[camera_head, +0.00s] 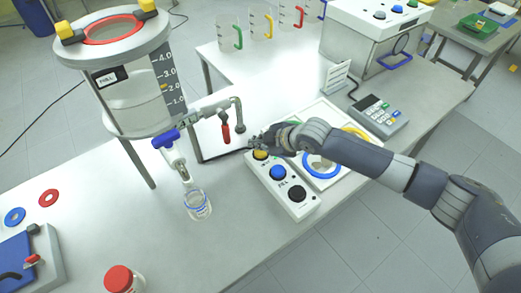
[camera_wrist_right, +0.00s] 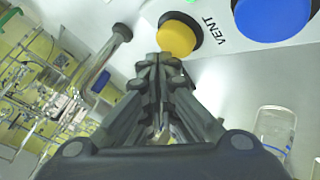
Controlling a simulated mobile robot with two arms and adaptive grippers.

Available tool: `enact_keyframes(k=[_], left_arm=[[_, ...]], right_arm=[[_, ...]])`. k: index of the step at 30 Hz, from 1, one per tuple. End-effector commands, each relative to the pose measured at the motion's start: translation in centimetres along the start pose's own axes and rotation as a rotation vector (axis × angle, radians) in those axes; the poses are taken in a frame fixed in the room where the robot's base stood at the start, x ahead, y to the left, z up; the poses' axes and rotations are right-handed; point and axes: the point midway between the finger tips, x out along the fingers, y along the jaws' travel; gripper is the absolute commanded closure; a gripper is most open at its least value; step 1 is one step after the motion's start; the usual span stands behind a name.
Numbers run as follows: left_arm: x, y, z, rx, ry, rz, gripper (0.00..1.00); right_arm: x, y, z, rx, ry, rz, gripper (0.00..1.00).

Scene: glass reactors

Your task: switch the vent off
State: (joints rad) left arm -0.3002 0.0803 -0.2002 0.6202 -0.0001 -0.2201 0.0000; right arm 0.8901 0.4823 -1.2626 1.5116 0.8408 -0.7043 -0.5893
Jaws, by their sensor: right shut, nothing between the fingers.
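The control box (camera_head: 293,190) on the table is white and carries a row of round buttons. The yellow button (camera_head: 261,155) is at its far end, with a blue button (camera_head: 278,172) and a black button (camera_head: 297,193) nearer. In the right wrist view the word VENT stands beside the yellow button (camera_wrist_right: 177,38), between it and the blue button (camera_wrist_right: 272,14). My right gripper (camera_wrist_right: 158,62) is shut and empty, its tips close to the yellow button's edge. In the head view the right gripper (camera_head: 256,143) partly covers that button; I cannot tell whether it touches. My left gripper is out of view.
A glass vessel (camera_head: 135,105) with a valve pipe stands left, above a small beaker (camera_head: 198,205). A red-handled valve (camera_head: 226,132) is close to my right gripper. A keypad device (camera_head: 378,115) lies behind my right arm. The front middle table is clear.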

Motion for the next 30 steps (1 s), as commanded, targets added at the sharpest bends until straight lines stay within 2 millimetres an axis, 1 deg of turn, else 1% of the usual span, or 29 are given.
enact_keyframes(k=[6, 22, 26, 30], left_arm=[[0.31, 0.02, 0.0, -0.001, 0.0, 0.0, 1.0], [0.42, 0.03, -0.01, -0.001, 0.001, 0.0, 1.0], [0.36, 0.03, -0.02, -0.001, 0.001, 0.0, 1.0], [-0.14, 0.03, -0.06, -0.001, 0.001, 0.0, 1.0]], right_arm=[[0.53, -0.42, 0.37, 0.0, 0.0, -0.001, 1.0], [0.69, -0.55, 0.5, 0.0, 0.0, -0.001, 1.0], [0.64, -0.51, 0.47, 0.0, 0.0, -0.001, 1.0], [0.3, -0.27, 0.22, 0.0, 0.0, -0.001, 1.0]])
